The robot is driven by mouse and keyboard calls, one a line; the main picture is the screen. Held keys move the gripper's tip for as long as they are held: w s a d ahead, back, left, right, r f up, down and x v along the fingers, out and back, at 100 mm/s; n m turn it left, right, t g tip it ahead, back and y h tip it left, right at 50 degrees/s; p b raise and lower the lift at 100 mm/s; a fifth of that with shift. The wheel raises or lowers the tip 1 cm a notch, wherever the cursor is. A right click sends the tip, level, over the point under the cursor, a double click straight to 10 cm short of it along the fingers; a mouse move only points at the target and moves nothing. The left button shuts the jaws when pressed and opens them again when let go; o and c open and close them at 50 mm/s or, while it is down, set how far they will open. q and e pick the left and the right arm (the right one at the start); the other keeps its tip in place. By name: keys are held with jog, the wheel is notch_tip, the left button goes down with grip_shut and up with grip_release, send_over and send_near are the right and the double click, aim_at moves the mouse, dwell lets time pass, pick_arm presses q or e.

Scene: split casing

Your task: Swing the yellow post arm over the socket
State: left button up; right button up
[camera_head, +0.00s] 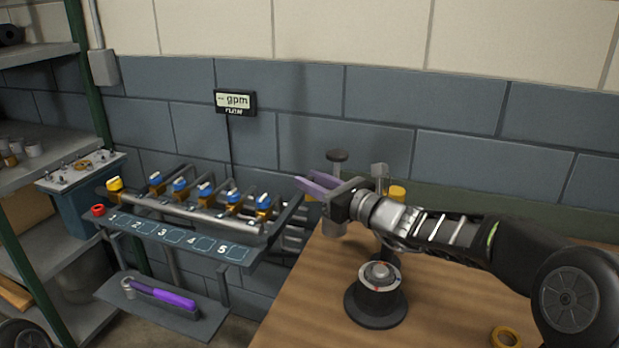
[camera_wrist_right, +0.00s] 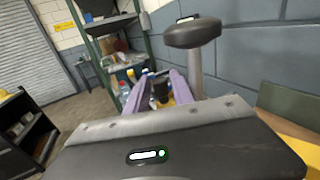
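My right gripper (camera_head: 318,186) is above the left part of the wooden table, its two purple fingers pointing left. In the right wrist view the fingers (camera_wrist_right: 158,92) stand apart, and a dark knob shows between them; I cannot tell its distance. A yellow cap-like part (camera_head: 397,192) shows just behind my right wrist; most of what bears it is hidden, so I cannot tell whether it is the post arm. A yellow surface also shows at the lower right of the wrist view (camera_wrist_right: 298,146). A round dark base with a grey top (camera_head: 378,274), possibly the socket, stands below the wrist. My left gripper is out of view.
A valve rack (camera_head: 190,215) stands left of the table (camera_head: 310,312). A yellow ring (camera_head: 506,337) lies at the front right. The table's front middle is clear.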

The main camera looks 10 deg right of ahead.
jog(key=shift+w+a, duration=0.25)
jog(key=shift+w, duration=0.1)
jog(key=shift+c, duration=0.4)
grip_shut()
dwell(0.9)
